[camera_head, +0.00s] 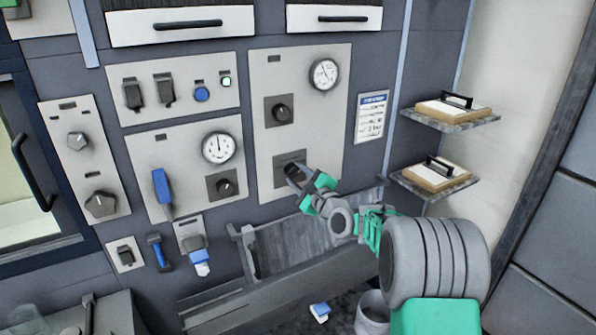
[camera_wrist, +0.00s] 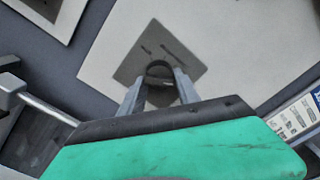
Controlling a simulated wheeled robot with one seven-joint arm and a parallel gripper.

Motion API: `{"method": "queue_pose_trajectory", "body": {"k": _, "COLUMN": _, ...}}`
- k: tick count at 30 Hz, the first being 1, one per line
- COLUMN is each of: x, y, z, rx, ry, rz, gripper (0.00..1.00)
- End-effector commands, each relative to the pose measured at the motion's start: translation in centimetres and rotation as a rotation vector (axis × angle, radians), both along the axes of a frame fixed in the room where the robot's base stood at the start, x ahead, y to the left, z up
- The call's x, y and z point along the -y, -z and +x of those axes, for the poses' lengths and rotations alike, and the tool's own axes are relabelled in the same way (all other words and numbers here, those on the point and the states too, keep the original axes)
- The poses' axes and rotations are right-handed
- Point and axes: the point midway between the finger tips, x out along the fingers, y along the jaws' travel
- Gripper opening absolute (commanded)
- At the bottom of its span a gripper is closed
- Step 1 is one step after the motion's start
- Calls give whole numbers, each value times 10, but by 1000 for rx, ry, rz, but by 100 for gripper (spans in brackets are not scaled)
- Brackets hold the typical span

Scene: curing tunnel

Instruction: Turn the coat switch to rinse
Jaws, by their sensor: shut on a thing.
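The coat switch looks to be the dark knob on a grey square plate (camera_head: 281,159) low on the tall light panel (camera_head: 333,130). My gripper (camera_head: 295,172) reaches this plate from the lower right and is shut on the knob. In the wrist view the dark round knob (camera_wrist: 159,70) sits between the two grey fingers, on the plate (camera_wrist: 185,58). The plate's marks are too blurred to read, and the knob's pointer is mostly hidden by my fingers.
Above the knob are another dark knob (camera_head: 282,112) and a round gauge (camera_head: 324,74). A printed card (camera_head: 371,117) hangs to the right, beside two shelves with handled blocks (camera_head: 452,109). A grey trough (camera_head: 300,268) juts out below the panel.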

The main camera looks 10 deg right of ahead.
Motion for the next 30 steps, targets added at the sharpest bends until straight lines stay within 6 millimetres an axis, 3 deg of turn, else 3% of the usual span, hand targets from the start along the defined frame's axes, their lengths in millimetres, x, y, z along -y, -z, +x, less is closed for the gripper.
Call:
{"method": "queue_pose_trajectory", "body": {"k": 9, "x": 0, "y": -1, "z": 0, "rx": -38, "ry": 1, "rz": 121, "gripper": 0}}
{"method": "queue_pose_trajectory", "body": {"k": 25, "x": 0, "y": 0, "z": 0, "rx": -45, "ry": 0, "rz": 146, "gripper": 0}}
{"method": "queue_pose_trajectory", "body": {"k": 26, "x": 0, "y": 0, "z": 0, "rx": -45, "ry": 0, "rz": 146, "gripper": 40}}
{"method": "queue_pose_trajectory", "body": {"k": 30, "x": 0, "y": 0, "z": 0, "rx": -46, "ry": 0, "rz": 145, "gripper": 52}}
